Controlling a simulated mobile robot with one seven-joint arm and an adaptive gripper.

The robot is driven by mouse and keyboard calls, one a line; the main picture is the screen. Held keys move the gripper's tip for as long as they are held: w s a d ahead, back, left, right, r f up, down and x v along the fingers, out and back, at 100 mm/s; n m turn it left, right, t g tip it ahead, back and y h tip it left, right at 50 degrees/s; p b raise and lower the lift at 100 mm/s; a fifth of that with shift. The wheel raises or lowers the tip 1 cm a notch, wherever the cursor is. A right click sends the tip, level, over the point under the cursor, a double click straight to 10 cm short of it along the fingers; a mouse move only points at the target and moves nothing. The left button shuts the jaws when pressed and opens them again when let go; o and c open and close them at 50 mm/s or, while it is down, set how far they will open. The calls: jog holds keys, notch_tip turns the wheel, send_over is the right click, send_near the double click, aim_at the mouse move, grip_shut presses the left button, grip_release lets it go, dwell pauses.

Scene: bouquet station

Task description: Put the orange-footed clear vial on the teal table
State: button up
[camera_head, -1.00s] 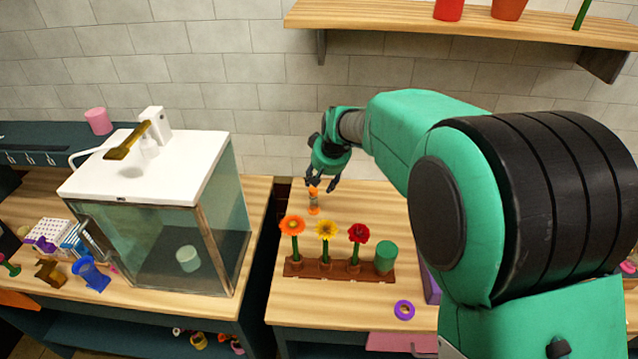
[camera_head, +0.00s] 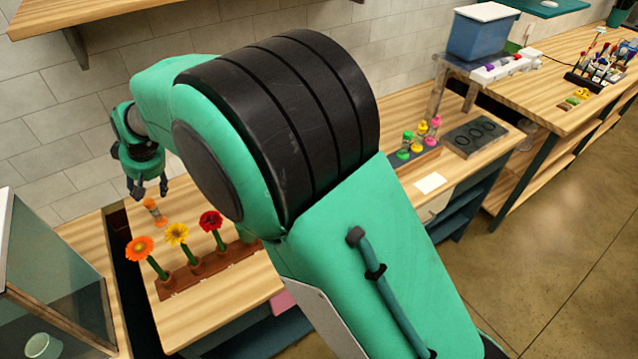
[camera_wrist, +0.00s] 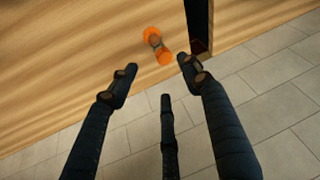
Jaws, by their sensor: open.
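The orange-footed clear vial (camera_head: 155,211) stands on the wooden counter near its back edge, behind the flowers. In the wrist view the vial (camera_wrist: 152,36) has orange ends and a clear middle. My gripper (camera_head: 148,190) is above the vial, with its fingers pointing down. In the wrist view my gripper (camera_wrist: 158,68) has its fingers spread and empty, and the vial lies just beyond the fingertips, apart from them. A teal surface (camera_head: 545,8) shows at the top right; I cannot tell whether it is the teal table.
A brown rack (camera_head: 215,265) with orange, yellow and red flowers stands in front of the vial. A glass tank (camera_head: 50,285) is at the left. Several colourful bottles (camera_head: 420,135) and a dark tray (camera_head: 474,137) stand farther right. A blue bin (camera_head: 482,35) is behind. Open floor lies right.

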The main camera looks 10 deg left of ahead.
jog(key=w+d+r+m+t, duration=0.1)
jog(key=w+d+r, duration=0.3)
jog(key=d, duration=0.7)
jog(key=w+d+r+m, duration=0.2)
jog(key=d+r, duration=0.5)
jog(key=d, duration=0.3)
jog(key=w+d+r+m+t, duration=0.1)
jog(key=w+d+r, duration=0.35)
jog(key=d, duration=0.65)
jog(key=s+d+r+m+t+h, duration=0.1)
jog(key=s+d+r+m, duration=0.15)
jog(key=d, duration=0.85)
jog(key=s+d+r+m+h, duration=0.1)
jog(key=s+d+r, duration=0.2)
jog(key=d, duration=0.8)
jog(key=s+d+f+m+h, duration=0.1)
jog(key=s+d+m, duration=0.2)
jog(key=s+d, duration=0.7)
jog(key=s+d+f+m+t+h, duration=0.1)
jog(key=s+d+f+m, duration=0.1)
jog(key=s+d, duration=0.9)
jog(key=d+m, duration=0.1)
jog(key=d, duration=0.4)
jog(key=shift+f+h, duration=0.25)
jog(key=shift+h, duration=0.15)
